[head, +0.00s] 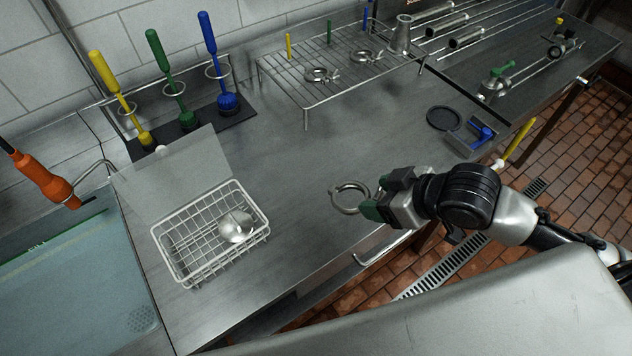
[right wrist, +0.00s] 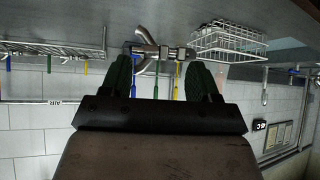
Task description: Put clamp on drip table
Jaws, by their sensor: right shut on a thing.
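My right gripper (head: 372,208) is shut on a steel ring clamp (head: 346,197) and holds it over the front part of the steel counter. In the right wrist view the clamp (right wrist: 150,45) sits between the green fingertips (right wrist: 157,72). The drip table appears to be the wire rack on short legs (head: 335,85) at the back of the counter. Two other clamps lie on it, one at the left (head: 320,75) and one at the right (head: 365,56). My left gripper is not in view.
A white wire basket (head: 178,268) with a shiny steel part (head: 236,226) stands at the left front. Yellow, green and blue brushes (head: 208,35) stand at the back left. A black disc (head: 443,118) and a grey tray (head: 462,143) lie at the right. The counter's middle is clear.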

